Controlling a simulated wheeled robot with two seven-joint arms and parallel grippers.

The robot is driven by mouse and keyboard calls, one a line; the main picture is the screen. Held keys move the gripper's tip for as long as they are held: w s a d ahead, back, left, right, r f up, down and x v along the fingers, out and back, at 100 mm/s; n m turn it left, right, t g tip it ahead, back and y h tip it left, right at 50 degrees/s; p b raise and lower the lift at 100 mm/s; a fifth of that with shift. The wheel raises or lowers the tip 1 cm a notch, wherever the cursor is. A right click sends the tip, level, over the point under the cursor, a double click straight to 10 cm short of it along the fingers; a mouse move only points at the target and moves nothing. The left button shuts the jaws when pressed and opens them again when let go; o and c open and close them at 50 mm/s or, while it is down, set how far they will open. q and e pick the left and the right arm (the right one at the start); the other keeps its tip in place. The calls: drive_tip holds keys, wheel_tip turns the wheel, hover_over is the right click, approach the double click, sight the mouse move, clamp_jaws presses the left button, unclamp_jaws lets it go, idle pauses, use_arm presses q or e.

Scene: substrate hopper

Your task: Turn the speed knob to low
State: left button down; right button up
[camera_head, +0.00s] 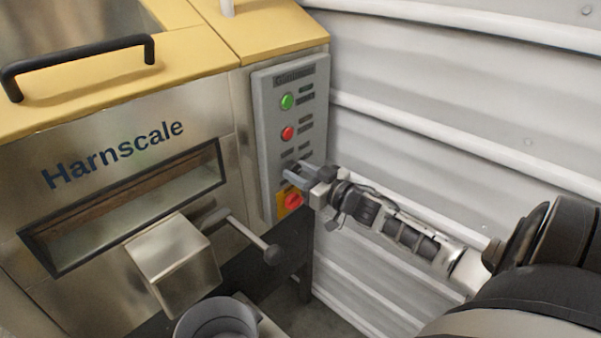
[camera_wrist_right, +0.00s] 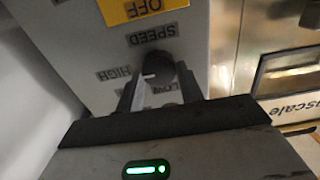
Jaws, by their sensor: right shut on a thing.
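The speed knob (camera_wrist_right: 162,66) is a dark round knob on the grey control panel (camera_head: 262,100). In the right wrist view it sits under the upside-down SPEED label (camera_wrist_right: 152,33). The HIGH label (camera_wrist_right: 114,73) is to its left and the LOW label (camera_wrist_right: 161,87) is just below it, partly covered. A short white mark (camera_wrist_right: 149,76) shows at the knob's left side, toward HIGH. My right gripper (camera_head: 299,174) is at the panel, its fingers on both sides of the knob, shut on it. In the head view the gripper hides the knob. My left gripper is out of view.
A green button (camera_head: 287,102) and a red button (camera_head: 288,133) are above the gripper on the panel. A red rotary switch (camera_head: 293,201) on a yellow plate is just below it. A lever (camera_head: 247,234) sticks out lower left. A corrugated wall (camera_head: 420,90) stands right.

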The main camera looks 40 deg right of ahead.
drive_tip(key=shift+n, duration=0.3)
drive_tip(key=n+p, duration=0.1)
drive_tip(key=n, duration=0.7)
drive_tip(key=shift+a, duration=0.15)
drive_tip(key=shift+f+n+b, duration=0.15)
drive_tip(key=shift+n+b, duration=0.3)
drive_tip(key=shift+n, duration=1.85)
drive_tip(key=shift+f+n+b, duration=0.1)
drive_tip(key=shift+n+b, duration=0.35)
drive_tip(key=shift+n, duration=1.85)
drive_tip(key=o, duration=1)
drive_tip(key=shift+s, duration=0.15)
